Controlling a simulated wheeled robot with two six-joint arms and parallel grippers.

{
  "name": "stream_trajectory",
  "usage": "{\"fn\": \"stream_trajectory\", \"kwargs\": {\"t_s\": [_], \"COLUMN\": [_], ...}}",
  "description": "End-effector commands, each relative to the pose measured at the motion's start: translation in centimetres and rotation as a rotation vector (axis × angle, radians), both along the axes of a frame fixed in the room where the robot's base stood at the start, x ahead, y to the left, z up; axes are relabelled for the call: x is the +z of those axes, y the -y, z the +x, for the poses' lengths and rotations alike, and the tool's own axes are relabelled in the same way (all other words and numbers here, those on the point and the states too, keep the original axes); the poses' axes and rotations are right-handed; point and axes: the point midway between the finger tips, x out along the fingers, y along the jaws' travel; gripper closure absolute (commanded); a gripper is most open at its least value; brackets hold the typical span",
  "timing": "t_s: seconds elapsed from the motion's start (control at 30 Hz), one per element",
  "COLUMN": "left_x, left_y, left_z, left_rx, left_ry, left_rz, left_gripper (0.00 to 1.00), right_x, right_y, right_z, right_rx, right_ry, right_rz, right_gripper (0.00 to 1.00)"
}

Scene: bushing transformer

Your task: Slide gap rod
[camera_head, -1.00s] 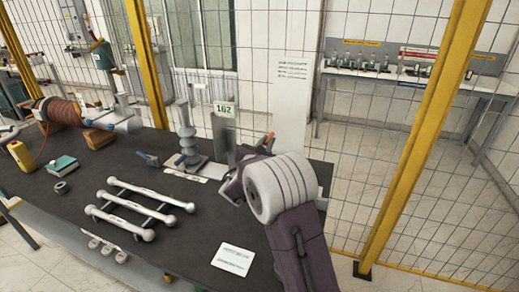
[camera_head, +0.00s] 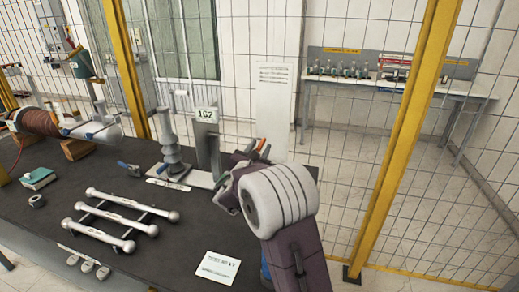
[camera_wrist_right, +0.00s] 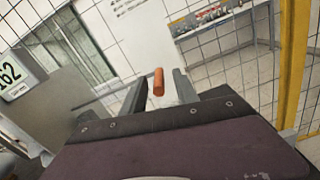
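The gap rod appears as a thin grey rod with an orange handle (camera_wrist_right: 158,82) in the right wrist view. The rod runs left towards the stand with the 162 plate (camera_wrist_right: 12,77). In the head view the orange end (camera_head: 262,145) shows just above my right gripper (camera_head: 245,158), beside the grey 162 stand (camera_head: 207,145). In the right wrist view, the two dark fingers of my right gripper (camera_wrist_right: 160,92) are apart, with the orange handle seen between them. I cannot tell whether they touch it. My left gripper is not in view.
A grey ribbed insulator (camera_head: 172,150) stands left of the plate stand. Three white rods (camera_head: 118,213) and a paper card (camera_head: 217,267) lie on the dark table (camera_head: 170,255). A wire fence with a yellow post (camera_head: 405,130) stands behind and to the right.

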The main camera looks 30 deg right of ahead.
Motion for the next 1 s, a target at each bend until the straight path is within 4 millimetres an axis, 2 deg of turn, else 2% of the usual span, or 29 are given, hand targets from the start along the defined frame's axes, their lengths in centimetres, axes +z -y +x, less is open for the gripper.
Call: {"fn": "stream_trajectory", "kwargs": {"t_s": [0.17, 0.4, 0.53, 0.7, 1.0], "left_x": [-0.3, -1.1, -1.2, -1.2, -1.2], "left_y": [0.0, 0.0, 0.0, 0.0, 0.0], "left_z": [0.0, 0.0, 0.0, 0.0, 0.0], "left_rx": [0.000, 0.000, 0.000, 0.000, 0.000], "left_ry": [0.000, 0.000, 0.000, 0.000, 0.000], "left_rz": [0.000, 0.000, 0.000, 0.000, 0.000], "left_gripper": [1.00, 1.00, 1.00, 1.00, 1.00], "right_x": [-0.1, -0.1, 0.0, 0.0, 0.0], "right_y": [-0.7, -4.8, -6.3, -6.9, -6.9], "right_z": [-0.6, -3.9, -5.3, -5.9, -5.9], "right_rx": [0.001, 0.005, 0.004, 0.000, 0.000], "right_ry": [0.001, 0.001, 0.001, 0.000, 0.000], "right_rz": [0.001, 0.001, -0.001, 0.000, 0.000], "right_gripper": [0.64, 0.64, 0.64, 0.64, 0.64]}}
